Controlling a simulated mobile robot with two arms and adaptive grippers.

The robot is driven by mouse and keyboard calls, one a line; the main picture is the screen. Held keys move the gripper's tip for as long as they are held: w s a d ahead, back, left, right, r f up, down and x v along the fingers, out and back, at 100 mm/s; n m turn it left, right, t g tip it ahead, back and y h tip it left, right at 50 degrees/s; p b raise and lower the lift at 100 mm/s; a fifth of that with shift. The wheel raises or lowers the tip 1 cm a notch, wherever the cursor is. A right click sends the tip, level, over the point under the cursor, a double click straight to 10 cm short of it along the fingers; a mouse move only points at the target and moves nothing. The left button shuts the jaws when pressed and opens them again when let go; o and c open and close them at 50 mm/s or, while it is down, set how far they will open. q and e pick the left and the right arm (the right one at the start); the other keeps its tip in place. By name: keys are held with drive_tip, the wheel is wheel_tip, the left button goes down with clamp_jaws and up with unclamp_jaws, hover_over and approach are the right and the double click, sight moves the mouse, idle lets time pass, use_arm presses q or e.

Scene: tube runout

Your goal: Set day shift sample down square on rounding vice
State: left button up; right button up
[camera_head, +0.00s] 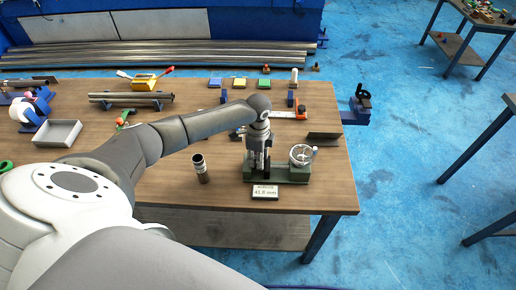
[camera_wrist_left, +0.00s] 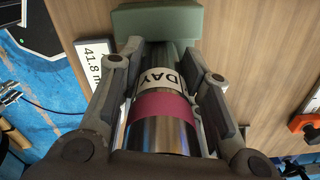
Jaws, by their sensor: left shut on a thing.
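My left gripper (camera_head: 259,158) points down over the left part of the green rounding vice (camera_head: 292,174). In the left wrist view the gripper (camera_wrist_left: 158,64) is shut on the day shift sample (camera_wrist_left: 160,106), a shiny metal tube with a white "DAY" label and a magenta band. The vice's green body (camera_wrist_left: 156,20) lies just beyond the tube's far end. I cannot tell whether the tube touches the vice. The handwheel (camera_head: 301,154) is at the vice's right end. My right gripper is not in view.
A sign reading 41.8 mm (camera_head: 265,191) stands in front of the vice. Another metal tube (camera_head: 201,168) stands upright to the left. A dark angled plate (camera_head: 323,138) lies behind right, and a grey tray (camera_head: 58,133) sits far left. The table's (camera_head: 325,195) front right corner is clear.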

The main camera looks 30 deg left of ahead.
use_arm(q)
drive_tip(key=shift+f, duration=0.35)
drive_tip(key=o, duration=1.2)
drive_tip(key=shift+r, duration=0.1)
wheel_tip(320, 180, up, 12)
